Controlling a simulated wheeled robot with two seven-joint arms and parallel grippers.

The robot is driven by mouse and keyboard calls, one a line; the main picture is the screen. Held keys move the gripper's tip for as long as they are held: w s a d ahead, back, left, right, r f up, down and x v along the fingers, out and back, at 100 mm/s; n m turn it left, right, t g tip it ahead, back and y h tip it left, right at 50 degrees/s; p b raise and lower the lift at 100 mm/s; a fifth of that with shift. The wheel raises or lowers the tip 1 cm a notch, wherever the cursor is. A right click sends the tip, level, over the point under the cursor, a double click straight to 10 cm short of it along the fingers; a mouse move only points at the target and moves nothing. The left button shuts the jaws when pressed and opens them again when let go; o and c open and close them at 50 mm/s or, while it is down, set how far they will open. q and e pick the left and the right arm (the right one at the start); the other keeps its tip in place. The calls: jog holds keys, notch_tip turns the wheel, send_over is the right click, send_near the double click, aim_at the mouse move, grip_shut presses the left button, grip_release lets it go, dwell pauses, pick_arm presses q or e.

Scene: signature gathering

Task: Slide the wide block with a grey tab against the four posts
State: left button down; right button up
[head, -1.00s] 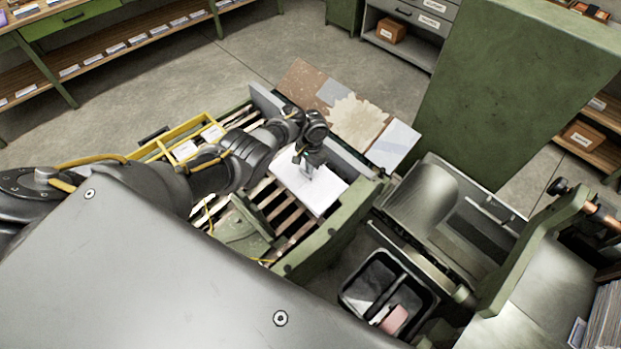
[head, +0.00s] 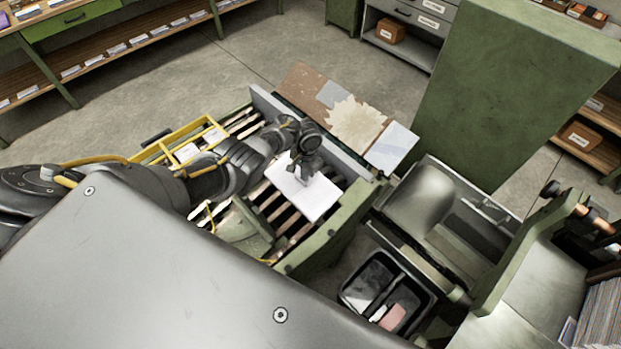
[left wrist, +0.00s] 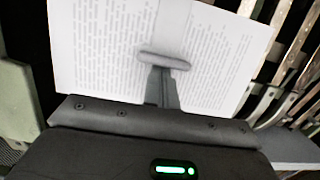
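The wide block (head: 318,201) is a white slab lying flat on the slatted bed. In the left wrist view it shows printed lines on both sides (left wrist: 100,50), with a grey band down its middle and a raised grey tab (left wrist: 165,60). My left gripper (head: 305,176) is over the middle of the block. In the left wrist view its narrow fingers (left wrist: 161,88) are close together at the tab and look shut on it. The fingertips are partly hidden by the tab. I cannot make out the four posts. My right gripper is not in view.
The bed has dark gaps between pale slats (head: 272,208). A grey wall (head: 262,101) and a green side rail (head: 335,232) border it. A yellow frame (head: 176,136) stands to the left. A black divided tray (head: 348,292) and a metal roller (head: 420,197) are at the right.

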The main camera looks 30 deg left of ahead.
aim_at(295, 188)
pick_arm(q)
jog(key=shift+s+a+f+p, duration=0.2)
jog(key=shift+s+p, duration=0.2)
jog(key=shift+s, duration=0.2)
jog(key=shift+s+a+f+p, duration=0.2)
jog(key=shift+s+p, duration=0.15)
jog(key=shift+s, duration=0.25)
jog(key=shift+s+a+f+p, duration=0.1)
jog(key=shift+s+a+p, duration=0.1)
jog(key=shift+s+p, duration=0.3)
jog(key=shift+s+a+f, duration=0.1)
jog(key=shift+s+f, duration=0.05)
jog(key=shift+s, duration=0.25)
jog(key=s+a+f, duration=0.1)
jog(key=s+a, duration=0.1)
jog(key=s, duration=0.5)
jog(key=shift+a+f, duration=0.2)
notch_tip(295, 188, up, 8)
jog(key=shift+w+f, duration=0.25)
jog(key=shift+w, duration=0.1)
dwell(0.5)
dwell(0.4)
